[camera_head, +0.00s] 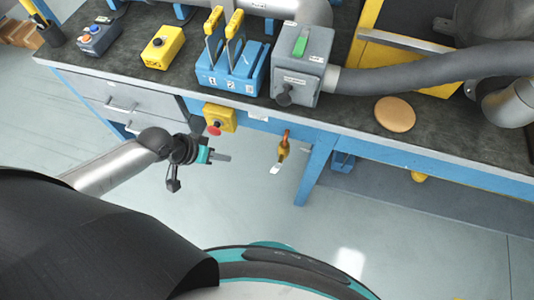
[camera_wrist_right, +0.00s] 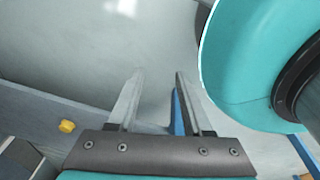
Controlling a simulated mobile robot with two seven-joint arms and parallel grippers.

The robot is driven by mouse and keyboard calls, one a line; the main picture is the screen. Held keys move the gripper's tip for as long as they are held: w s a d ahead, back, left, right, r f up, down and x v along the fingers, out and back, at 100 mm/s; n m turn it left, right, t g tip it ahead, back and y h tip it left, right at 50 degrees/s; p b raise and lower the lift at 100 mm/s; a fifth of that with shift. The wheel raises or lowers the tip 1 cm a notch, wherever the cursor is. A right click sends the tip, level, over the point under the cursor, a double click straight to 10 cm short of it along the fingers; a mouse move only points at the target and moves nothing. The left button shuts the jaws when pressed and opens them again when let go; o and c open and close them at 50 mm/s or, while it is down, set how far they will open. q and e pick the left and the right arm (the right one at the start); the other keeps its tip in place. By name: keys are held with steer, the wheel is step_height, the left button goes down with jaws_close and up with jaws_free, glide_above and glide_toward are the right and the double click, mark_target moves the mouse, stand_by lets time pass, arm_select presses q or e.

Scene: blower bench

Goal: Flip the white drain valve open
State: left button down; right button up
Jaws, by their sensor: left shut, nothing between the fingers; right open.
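The drain valve (camera_head: 284,147) hangs below the front edge of the bench in the head view, left of a blue bench leg. Its body is brass-yellow, and a small white handle (camera_head: 276,168) points down and slightly left at its lower end. My left gripper (camera_head: 226,157) is shut and empty, left of the valve at about the same picture height, with a clear gap between them. My right gripper (camera_wrist_right: 157,85) is open and empty in the right wrist view, over the floor. The valve does not show in that view.
A yellow box with a red button (camera_head: 219,118) hangs on the bench front above my left gripper. The bench top (camera_head: 350,106) holds a grey switch box (camera_head: 300,75), blue-and-yellow levers (camera_head: 232,65), a hose and a round tan disc (camera_head: 395,114). The floor around the valve is clear.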

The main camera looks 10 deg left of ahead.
mark_target(275, 170)
arm_select(q)
steer(key=w+d+f+b, duration=0.3)
steer(key=d+f+b, duration=0.2)
steer(key=d, duration=0.5)
steer(key=shift+d+f+g+h+b, duration=0.15)
steer(key=shift+f+g+h+b, duration=0.2)
steer(key=shift+f, duration=0.6)
arm_select(e)
steer(key=w+a, duration=0.2)
steer(key=w, duration=0.6)
steer(key=shift+a+f, duration=0.3)
steer(key=shift+a, duration=0.05)
arm_select(q)
steer(key=shift+s+d+f+p, duration=0.1)
steer(key=shift+d+f+p, duration=0.4)
steer(key=shift+p, duration=0.95)
arm_select(e)
steer(key=s+d+f, duration=0.1)
steer(key=s+d, duration=0.2)
steer(key=s, duration=0.2)
steer(key=shift+d+f, duration=0.3)
arm_select(q)
steer(key=shift+a, duration=0.1)
arm_select(e)
steer(key=shift+r, duration=0.2)
